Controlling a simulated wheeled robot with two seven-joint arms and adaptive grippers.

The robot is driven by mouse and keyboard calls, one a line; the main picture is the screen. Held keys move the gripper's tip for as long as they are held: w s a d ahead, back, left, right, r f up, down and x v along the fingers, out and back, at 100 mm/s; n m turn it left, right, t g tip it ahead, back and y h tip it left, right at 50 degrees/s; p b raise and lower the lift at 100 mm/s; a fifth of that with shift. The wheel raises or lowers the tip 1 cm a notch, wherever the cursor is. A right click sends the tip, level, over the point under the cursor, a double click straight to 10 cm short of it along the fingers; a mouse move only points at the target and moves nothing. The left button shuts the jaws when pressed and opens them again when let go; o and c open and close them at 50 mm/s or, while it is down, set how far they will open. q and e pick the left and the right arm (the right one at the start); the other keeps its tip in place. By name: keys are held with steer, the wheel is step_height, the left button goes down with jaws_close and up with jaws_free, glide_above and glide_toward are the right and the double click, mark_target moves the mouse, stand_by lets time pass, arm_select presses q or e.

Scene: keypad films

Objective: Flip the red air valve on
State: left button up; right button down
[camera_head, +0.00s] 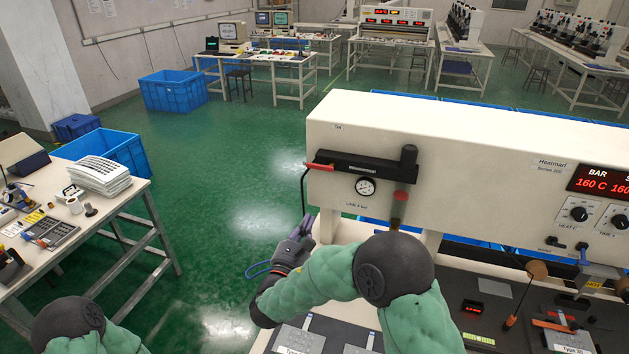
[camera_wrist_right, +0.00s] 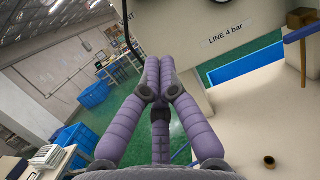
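The red air valve lever (camera_head: 319,166) lies level, pointing left, at the left end of a black valve body (camera_head: 365,168) on the cream machine's front. A round gauge (camera_head: 365,187) and a "LINE 4 bar" label sit below it. My right gripper (camera_head: 303,226) is below and slightly left of the lever, apart from it. In the right wrist view its purple fingers (camera_wrist_right: 153,70) come together at the tips with nothing seen between them. The lever does not show there, but the label (camera_wrist_right: 228,34) does. My left gripper is out of view; only part of its arm shows.
A dark hose (camera_head: 304,195) hangs at the machine's left edge. A black post with a red collar (camera_head: 400,195) stands right of the gauge. The machine (camera_head: 470,140) extends right over a dark worktop. Left of it is open green floor (camera_head: 220,190).

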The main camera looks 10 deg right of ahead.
mark_target(321, 164)
steer(key=shift+a+r+t, duration=0.2)
steer(key=shift+a+t, duration=0.1)
steer(key=shift+a, duration=0.25)
steer(key=w+d+r, duration=0.5)
steer(key=w+r, duration=0.1)
steer(key=w, duration=0.2)
steer(key=shift+w+r, duration=0.15)
steer(key=shift+r, duration=0.05)
stand_by(0.4)
steer(key=shift+r+m+b, duration=0.1)
steer(key=shift+m+b, duration=0.2)
steer(key=shift+w+a+r+m+b, duration=0.1)
steer(key=shift+a+m+b, duration=0.05)
steer(key=shift+m+b, duration=0.3)
